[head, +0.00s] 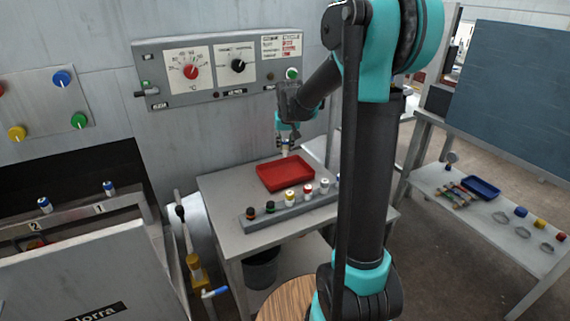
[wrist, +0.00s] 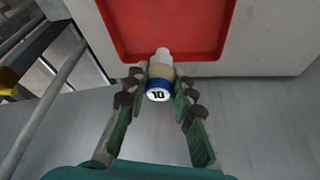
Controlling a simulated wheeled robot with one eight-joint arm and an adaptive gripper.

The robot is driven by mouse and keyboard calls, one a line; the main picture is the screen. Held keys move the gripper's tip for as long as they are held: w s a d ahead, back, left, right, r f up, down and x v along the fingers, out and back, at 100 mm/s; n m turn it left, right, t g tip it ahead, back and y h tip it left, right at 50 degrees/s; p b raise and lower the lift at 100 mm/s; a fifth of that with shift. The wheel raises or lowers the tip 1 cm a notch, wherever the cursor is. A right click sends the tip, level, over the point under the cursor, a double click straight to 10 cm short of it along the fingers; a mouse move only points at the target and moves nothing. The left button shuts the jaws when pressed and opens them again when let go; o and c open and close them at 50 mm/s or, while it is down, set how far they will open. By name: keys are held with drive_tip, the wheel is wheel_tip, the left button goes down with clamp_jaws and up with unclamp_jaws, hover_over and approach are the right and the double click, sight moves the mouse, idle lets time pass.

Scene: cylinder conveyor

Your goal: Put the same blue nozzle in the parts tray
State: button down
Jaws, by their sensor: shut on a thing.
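My gripper (head: 286,139) is shut on a blue-banded nozzle (wrist: 157,88), marked 10, with a white tip and a tan part. The fingers in the wrist view (wrist: 160,73) close on its sides. The nozzle shows small below the gripper in the head view (head: 286,149). A shallow red tray (head: 285,174) lies on the grey table and looks empty. The gripper and nozzle appear at the tray's back edge in the head view. In the wrist view the nozzle's tip overlaps the near edge of the red tray (wrist: 165,25); its height above it is unclear.
A grey rack (head: 270,220) with several nozzles stands in front of the red tray. A control panel (head: 220,68) is on the wall behind. A right-hand table holds a blue tray (head: 482,187) and small parts.

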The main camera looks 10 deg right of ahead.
sight(287, 143)
wheel_tip(287, 143, down, 8)
drive_tip(key=shift+f, duration=0.25)
drive_tip(key=shift+f, duration=0.1)
drive_tip(key=c, duration=1.3)
unclamp_jaws()
drive_tip(key=v, duration=1.2)
drive_tip(key=shift+s, duration=0.1)
